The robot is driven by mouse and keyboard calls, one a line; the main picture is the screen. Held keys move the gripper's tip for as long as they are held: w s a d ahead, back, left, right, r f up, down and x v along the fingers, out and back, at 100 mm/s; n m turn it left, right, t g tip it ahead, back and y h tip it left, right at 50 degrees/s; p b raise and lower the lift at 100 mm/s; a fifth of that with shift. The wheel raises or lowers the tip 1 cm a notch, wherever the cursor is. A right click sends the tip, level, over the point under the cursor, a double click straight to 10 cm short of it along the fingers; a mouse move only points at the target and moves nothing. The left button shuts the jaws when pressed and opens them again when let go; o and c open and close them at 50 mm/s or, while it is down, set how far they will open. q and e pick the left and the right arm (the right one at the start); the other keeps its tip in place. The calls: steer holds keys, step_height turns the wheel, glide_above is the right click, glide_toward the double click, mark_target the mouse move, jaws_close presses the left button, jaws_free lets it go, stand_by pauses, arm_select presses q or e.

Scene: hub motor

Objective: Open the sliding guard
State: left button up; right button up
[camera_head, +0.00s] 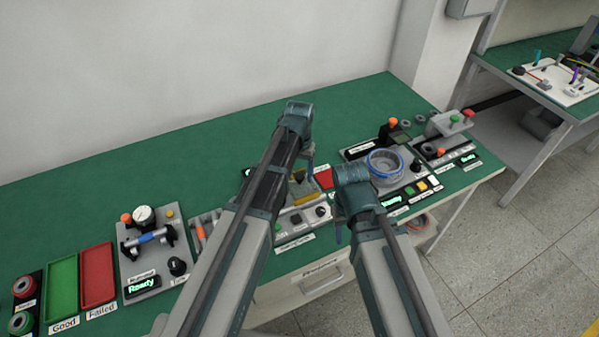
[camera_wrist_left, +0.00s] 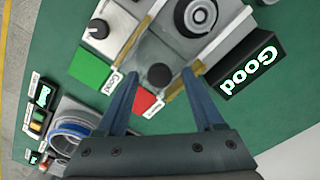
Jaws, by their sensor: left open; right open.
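The guard looks like a grey panel with yellow edges on the middle test station; in the left wrist view its yellow edge (camera_wrist_left: 199,68) shows, and in the head view a yellow part (camera_head: 309,199) shows beside my left arm. A dark round knob (camera_wrist_left: 160,75) stands on it in the left wrist view. My left gripper (camera_wrist_left: 161,78) is open, with its fingertips on either side of the knob; whether they touch it is unclear. In the head view the left gripper (camera_head: 309,165) is mostly hidden by its arm. My right gripper (camera_head: 339,222) is open, largely hidden behind its wrist.
A green pad (camera_wrist_left: 92,67), a red pad (camera_wrist_left: 146,103) and a black display reading Good (camera_wrist_left: 248,72) sit around the station. A blue-ringed fixture (camera_head: 385,164) stands right of it. Green and red trays (camera_head: 98,275) lie at the left. The bench's back strip is clear.

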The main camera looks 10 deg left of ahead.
mark_target(300, 178)
arm_select(q)
step_height(300, 178, up, 14)
steer(key=p, duration=1.3)
steer(key=shift+f, duration=0.15)
steer(key=s+d+f+b, duration=0.1)
steer(key=s+f+b, duration=0.2)
steer(key=s, duration=0.6)
steer(key=s+d+f+m+y+b, duration=0.1)
steer(key=s+d+f+b, duration=0.1)
steer(key=s, duration=0.8)
steer(key=shift+s+d+f+m+b, duration=0.3)
steer(key=shift+f+b, duration=0.45)
steer(key=shift+f, duration=0.2)
